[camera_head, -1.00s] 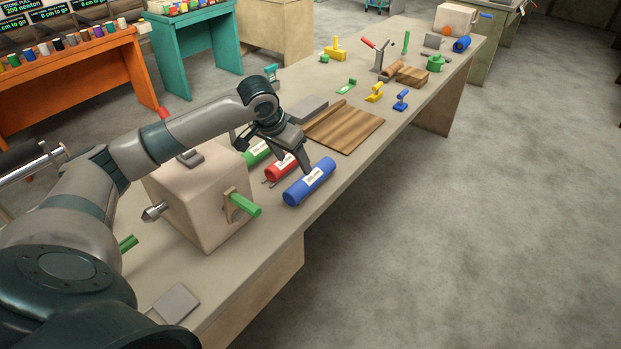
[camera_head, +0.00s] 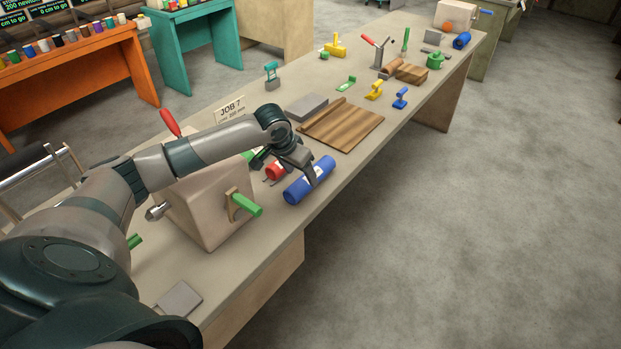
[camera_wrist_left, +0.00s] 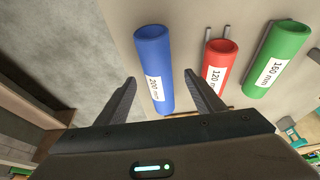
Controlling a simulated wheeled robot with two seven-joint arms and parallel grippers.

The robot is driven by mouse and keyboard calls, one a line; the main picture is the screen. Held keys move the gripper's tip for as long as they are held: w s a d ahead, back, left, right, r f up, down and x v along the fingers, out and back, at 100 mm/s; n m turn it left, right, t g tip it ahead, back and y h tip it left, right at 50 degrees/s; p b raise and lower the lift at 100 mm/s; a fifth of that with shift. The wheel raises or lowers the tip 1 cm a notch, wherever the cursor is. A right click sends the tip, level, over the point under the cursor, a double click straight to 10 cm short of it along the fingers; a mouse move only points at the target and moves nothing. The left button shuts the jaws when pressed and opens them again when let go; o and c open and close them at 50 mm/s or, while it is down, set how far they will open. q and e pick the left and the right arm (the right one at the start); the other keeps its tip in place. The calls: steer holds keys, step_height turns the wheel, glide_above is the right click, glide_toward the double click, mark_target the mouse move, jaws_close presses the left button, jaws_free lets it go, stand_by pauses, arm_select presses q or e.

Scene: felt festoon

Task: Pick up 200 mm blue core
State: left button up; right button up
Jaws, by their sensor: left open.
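The blue core (camera_head: 310,182), a hollow cylinder, lies on its side near the bench's front edge. Its white label reads 200 mm in the left wrist view (camera_wrist_left: 152,62). My left gripper (camera_head: 299,176) is open above it in the head view, partly covering it. In the left wrist view the two fingers (camera_wrist_left: 160,92) are apart, with the core's near part lying between them. I cannot tell whether they touch it. My right gripper is not in view.
A red 120 mm core (camera_wrist_left: 215,65) and a green 160 mm core (camera_wrist_left: 278,58) lie beside the blue one. A beige box with a green handle (camera_head: 245,205) stands to the left. A wooden board (camera_head: 343,127) lies behind. The bench (camera_head: 265,262) ends just in front.

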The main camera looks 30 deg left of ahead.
mark_target(303, 179)
arm_select(q)
steer(key=p+x, duration=0.1)
steer(key=x, duration=0.2)
steer(key=shift+d+f+p, duration=0.2)
steer(key=shift+f+p, duration=0.2)
steer(key=shift+w+f, duration=0.2)
steer(key=shift+f, duration=0.15)
steer(key=c, duration=1.2)
steer(key=shift+r, duration=0.15)
